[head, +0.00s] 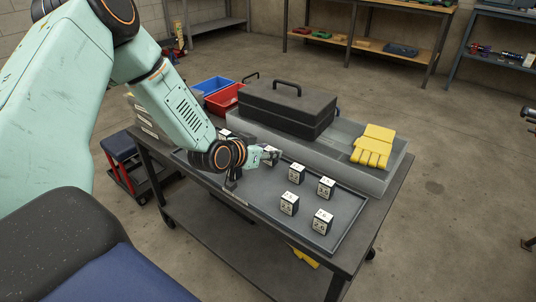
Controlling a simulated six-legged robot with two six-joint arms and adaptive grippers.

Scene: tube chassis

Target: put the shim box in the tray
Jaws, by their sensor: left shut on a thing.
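My left gripper (263,158) reaches in from the upper left over the cart and is shut on a small black-and-white labelled box (271,152), partly hidden by the fingers. I cannot tell whether this box touches the surface below. More boxes of the same look stand upright in the shallow dark tray (347,236) on the cart top: one (297,173), another to its right (326,187), and two nearer the front (289,204) (322,221). Their print is too small to read surely. Another box shows partly behind my wrist (225,134). My right gripper is not in view.
A black toolbox (287,108) and yellow gloves (373,146) lie on a raised grey slab (370,180) behind the tray. Red (224,99) and blue (212,86) bins stand at the back left. The tray's front right part around the boxes has bare room.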

